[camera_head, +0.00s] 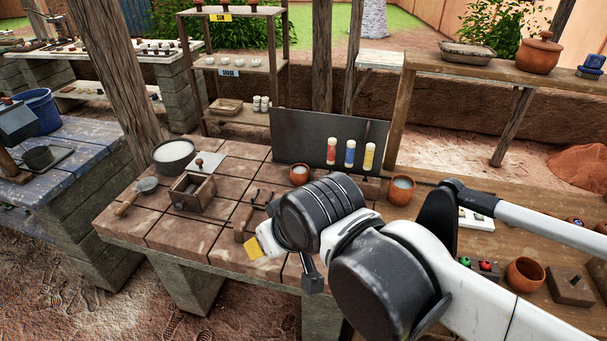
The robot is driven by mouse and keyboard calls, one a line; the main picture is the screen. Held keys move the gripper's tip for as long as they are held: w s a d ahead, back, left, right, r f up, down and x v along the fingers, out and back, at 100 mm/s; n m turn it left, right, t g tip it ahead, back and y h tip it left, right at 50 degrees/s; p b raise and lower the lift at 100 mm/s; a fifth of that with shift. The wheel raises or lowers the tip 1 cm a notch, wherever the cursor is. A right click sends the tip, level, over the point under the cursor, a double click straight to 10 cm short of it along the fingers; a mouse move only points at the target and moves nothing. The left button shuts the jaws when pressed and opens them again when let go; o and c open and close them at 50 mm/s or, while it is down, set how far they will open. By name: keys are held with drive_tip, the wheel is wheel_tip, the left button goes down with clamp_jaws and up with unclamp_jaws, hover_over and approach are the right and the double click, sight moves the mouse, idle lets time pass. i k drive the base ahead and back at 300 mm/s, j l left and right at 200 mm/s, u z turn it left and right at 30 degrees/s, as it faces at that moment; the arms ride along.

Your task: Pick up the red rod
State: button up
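A red rod-like piece (331,158) with a pale top stands upright against the dark panel (300,135) at the back of the tiled table. A blue one (350,160) and a yellow one (369,164) stand in a row to its right. My arm reaches in from the lower right, and its wrist end lies in front of and below the red piece, well apart from it. My gripper (310,278) is mostly hidden by my wrist, with only a small dark part showing. Its fingertips and opening cannot be made out.
A small clay cup (299,173) and a clay cup with pale contents (401,190) stand near the row. A wooden box (193,191), a round pale-filled bowl (174,154) and a scoop (137,194) occupy the table's left. A wooden post (112,75) rises behind the left end.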

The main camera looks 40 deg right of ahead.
sight(332, 142)
drive_tip(key=i+j+z, duration=0.15)
drive_tip(key=i, duration=0.35)
drive_tip(key=i+j+z, duration=0.15)
drive_tip(key=i, duration=0.35)
